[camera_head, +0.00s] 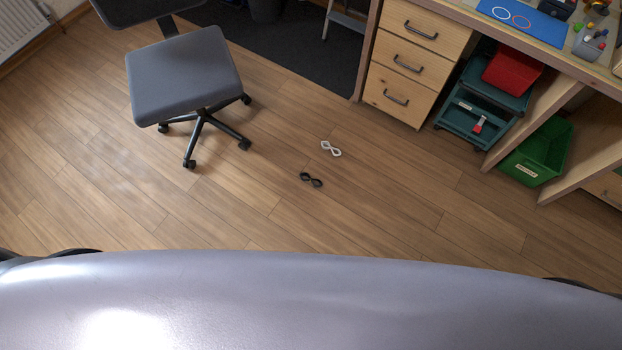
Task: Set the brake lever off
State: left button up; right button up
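No part is clearly recognisable as the brake lever. A small red and white piece (478,127) stands out on the low front part of a teal trolley (459,133) under the workbench at the right. It may be a lever, but it is too small to tell its position. Neither my left nor my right gripper is in view. My own grey body fills the bottom of the head view and hides the floor close to me.
A grey office chair (183,75) stands on the wood floor at the left. A black figure-eight piece (311,180) and a white one (330,148) lie mid-floor. A drawer unit (411,62), a red bin (512,70) and a green crate (541,152) line the workbench. The near floor is clear.

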aim_at(477, 127)
jog(key=z, duration=1.25)
jog(key=i+l+z, duration=0.25)
jog(key=i+z, duration=0.55)
jog(key=i+l, duration=0.05)
jog(key=i, duration=0.05)
